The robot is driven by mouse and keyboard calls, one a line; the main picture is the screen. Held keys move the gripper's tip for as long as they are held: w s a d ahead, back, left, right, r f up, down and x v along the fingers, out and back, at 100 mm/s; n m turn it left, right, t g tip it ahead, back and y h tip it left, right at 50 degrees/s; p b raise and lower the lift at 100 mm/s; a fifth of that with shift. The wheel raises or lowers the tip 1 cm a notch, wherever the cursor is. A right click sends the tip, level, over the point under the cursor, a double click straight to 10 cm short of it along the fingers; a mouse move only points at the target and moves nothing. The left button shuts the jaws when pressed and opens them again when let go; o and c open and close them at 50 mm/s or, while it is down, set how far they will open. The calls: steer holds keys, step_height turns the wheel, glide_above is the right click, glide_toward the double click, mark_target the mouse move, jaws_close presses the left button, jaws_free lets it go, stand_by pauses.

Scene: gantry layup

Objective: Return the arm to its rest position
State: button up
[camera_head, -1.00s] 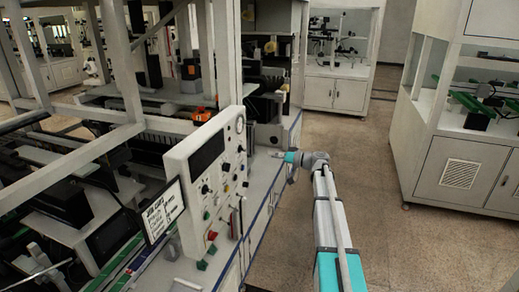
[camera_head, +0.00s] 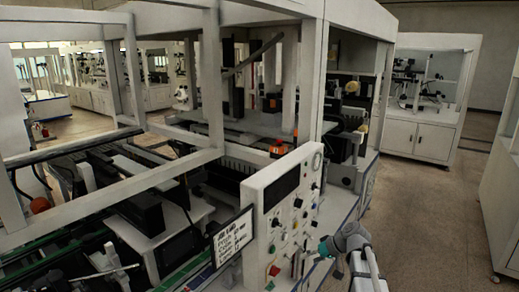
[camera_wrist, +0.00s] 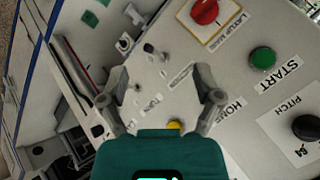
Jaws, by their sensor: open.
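My gripper (camera_wrist: 160,78) is open, with nothing seen between its two grey fingers. In the wrist view it faces a pale control panel (camera_wrist: 240,125). A green START button (camera_wrist: 262,58), a red knob (camera_wrist: 204,11), a black PITCH knob (camera_wrist: 306,127) and a small grey toggle (camera_wrist: 152,49) are on the panel. A yellow button (camera_wrist: 175,126) is partly hidden behind the gripper body. In the head view my gripper (camera_head: 327,248) is a small teal shape by the panel's lower right side. Contact with the panel cannot be told. My grey arm (camera_head: 360,252) reaches in from the bottom.
The panel (camera_head: 270,195) stands at the front of a white gantry frame (camera_head: 313,85). A small sign (camera_head: 230,240) is at its left. White cabinets (camera_head: 418,138) stand behind at the right. Open floor (camera_head: 430,220) lies right of the arm.

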steer(key=s+f+m+g+h, duration=0.1)
steer(key=s+f+h, duration=0.1)
steer(key=s, duration=0.4)
steer(key=s+f+g+h, duration=0.1)
steer(key=s+f+h, duration=0.1)
steer(key=s, duration=0.4)
steer(key=s+f+m+g+h+b, duration=0.1)
steer(key=s+f+h, duration=0.1)
steer(key=s+h, duration=0.2)
steer(key=shift+s+a+f+m, duration=0.25)
steer(key=shift+s+f+m, duration=0.05)
steer(key=shift+s, duration=0.65)
steer(key=c, duration=0.3)
steer(key=shift+c, duration=0.3)
steer(key=shift+a, duration=0.1)
